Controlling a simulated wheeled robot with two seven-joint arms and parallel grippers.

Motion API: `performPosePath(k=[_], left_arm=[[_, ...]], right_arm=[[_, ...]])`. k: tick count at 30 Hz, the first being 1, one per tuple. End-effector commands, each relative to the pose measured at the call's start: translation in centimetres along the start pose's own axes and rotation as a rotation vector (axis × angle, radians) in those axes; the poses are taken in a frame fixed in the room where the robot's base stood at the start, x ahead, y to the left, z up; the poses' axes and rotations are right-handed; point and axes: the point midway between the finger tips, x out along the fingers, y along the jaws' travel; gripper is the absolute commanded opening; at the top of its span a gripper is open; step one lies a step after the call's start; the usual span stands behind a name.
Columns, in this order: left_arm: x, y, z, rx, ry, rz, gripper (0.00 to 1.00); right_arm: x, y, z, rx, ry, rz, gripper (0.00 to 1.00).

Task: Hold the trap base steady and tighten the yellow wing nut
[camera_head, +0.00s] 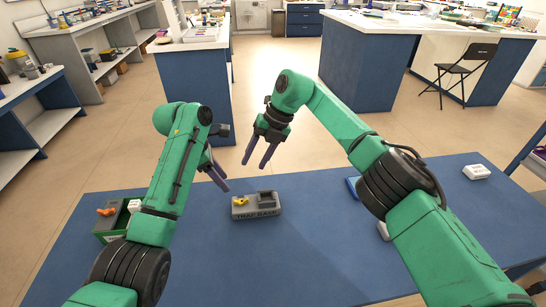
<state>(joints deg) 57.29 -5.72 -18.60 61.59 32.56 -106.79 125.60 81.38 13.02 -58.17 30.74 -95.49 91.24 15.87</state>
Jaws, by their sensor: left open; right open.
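The trap base (257,211) is a grey block with lettering on its front, lying on the blue table in the middle of the view. The yellow wing nut (240,201) sits on top of its left part. A darker raised part stands at its right. My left gripper (222,184) is open and empty, above and to the left of the trap base, apart from it. My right gripper (256,162) is open and empty, raised above and behind the trap base as seen here. Nothing hides the wing nut.
A green bin (108,227) with an orange item (106,211) and a white item stands at the left, partly behind my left arm. A white block (476,172) lies at the far right. A blue item (352,187) shows beside my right arm. The table's front middle is clear.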

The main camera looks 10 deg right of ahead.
Motion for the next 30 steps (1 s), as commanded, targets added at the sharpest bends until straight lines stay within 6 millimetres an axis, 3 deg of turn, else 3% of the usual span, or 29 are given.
performPosePath(k=[3,8,11,24,30], left_arm=[[0.0,0.0,0.0,0.000,0.000,0.000,0.50],[0.0,0.0,0.0,0.000,0.000,0.000,0.50],[0.0,0.0,0.0,0.000,0.000,0.000,0.50],[0.0,0.0,0.0,0.000,0.000,0.000,0.50],[0.0,0.0,0.0,0.000,0.000,0.000,0.50]], right_arm=[[-1.1,-2.6,-0.3,-0.001,-0.005,-0.317,0.47],[-1.5,-4.3,-0.4,0.015,-0.012,-0.451,0.47],[-0.2,-5.0,-0.4,0.016,-0.011,-0.449,0.47],[9.2,-9.2,-0.3,0.014,-0.010,-0.442,0.47],[11.2,-10.1,-0.2,0.012,-0.013,-0.441,0.47]])
